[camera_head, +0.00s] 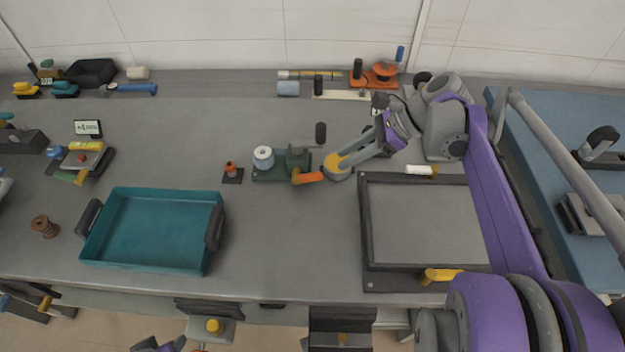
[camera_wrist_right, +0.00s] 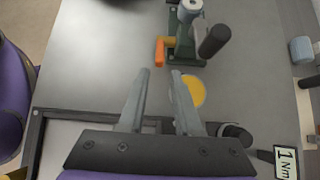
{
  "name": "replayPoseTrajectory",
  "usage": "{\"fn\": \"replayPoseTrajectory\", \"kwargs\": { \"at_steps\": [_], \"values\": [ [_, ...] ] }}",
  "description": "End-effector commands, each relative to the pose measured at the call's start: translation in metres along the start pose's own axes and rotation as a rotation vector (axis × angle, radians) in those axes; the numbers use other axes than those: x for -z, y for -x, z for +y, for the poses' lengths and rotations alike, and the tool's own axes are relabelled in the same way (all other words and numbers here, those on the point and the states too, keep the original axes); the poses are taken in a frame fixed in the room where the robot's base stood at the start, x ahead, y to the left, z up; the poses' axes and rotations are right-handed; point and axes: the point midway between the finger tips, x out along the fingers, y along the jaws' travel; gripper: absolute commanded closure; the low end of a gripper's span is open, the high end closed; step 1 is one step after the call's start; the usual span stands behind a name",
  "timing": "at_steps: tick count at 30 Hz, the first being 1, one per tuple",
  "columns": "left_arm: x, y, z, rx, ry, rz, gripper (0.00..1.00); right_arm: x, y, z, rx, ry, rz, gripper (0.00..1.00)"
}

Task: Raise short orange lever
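The short orange lever (camera_head: 308,178) sticks out to the right from the low front of a green bench device (camera_head: 268,174) with a white spool (camera_head: 263,155) on it. In the right wrist view the lever (camera_wrist_right: 160,52) lies just beyond my fingertips, attached to the green device (camera_wrist_right: 183,45). My right gripper (camera_head: 338,170) is right of the lever, apart from it. In the wrist view its fingers (camera_wrist_right: 160,75) are open with nothing between them. A small dark and purple part of my left arm shows at the bottom edge of the head view; its fingers cannot be made out.
A dark upright cylinder (camera_head: 320,132) stands behind the lever. A yellow disc (camera_wrist_right: 195,92) lies beside my right finger. A small orange-topped post (camera_head: 231,170) stands left of the device. A teal tray (camera_head: 150,190) is front left, a dark-framed panel (camera_head: 365,235) front right.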

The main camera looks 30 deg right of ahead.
Motion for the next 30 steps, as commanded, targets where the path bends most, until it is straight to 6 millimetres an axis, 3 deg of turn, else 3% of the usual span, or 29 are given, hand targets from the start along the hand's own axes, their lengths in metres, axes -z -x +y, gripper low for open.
{"fn": "replayPoseTrajectory", "kwargs": {
  "at_steps": [9, 15, 28, 30],
  "values": [
    [-0.005, -0.011, 0.0, 0.0, 0.0, -0.004, 0.5, 0.0, -0.06, 0.001, -0.005, 0.007, 0.002, 0.68],
    [-0.007, -0.016, 0.0, 0.0, 0.0, -0.006, 0.5, 0.0, -0.089, 0.001, -0.002, 0.007, 0.002, 0.68],
    [-0.008, -0.018, 0.0, 0.0, 0.0, -0.006, 0.5, -0.001, -0.1, 0.001, 0.0, 0.006, 0.003, 0.68],
    [-0.008, -0.018, 0.0, 0.0, 0.0, -0.006, 0.5, -0.001, -0.1, 0.001, 0.0, 0.006, 0.003, 0.77]
  ]
}}
